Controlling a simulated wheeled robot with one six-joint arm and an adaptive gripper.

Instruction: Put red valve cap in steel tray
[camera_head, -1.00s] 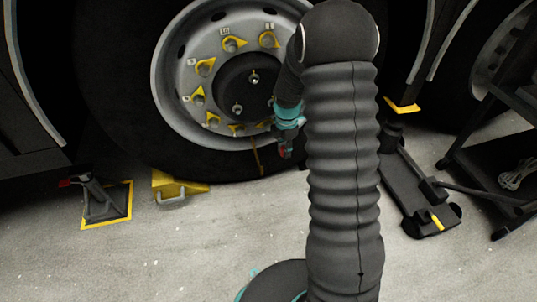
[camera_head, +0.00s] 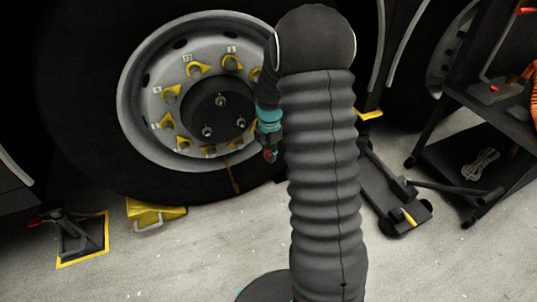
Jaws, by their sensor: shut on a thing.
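My gripper (camera_head: 269,150) hangs at the left side of my arm, in front of the lower right part of the wheel. It is shut on a small red thing, the red valve cap (camera_head: 267,155), of which only a little shows. The gripper is small in the view and partly dark against the tyre. No steel tray can be made out in this view.
A truck wheel (camera_head: 135,112) with yellow nut pointers fills the back. A yellow wheel chock (camera_head: 165,211) and a jack stand (camera_head: 80,236) are on the floor at left. A floor jack (camera_head: 390,195) and a black cart (camera_head: 470,160) stand at right. The front left floor is clear.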

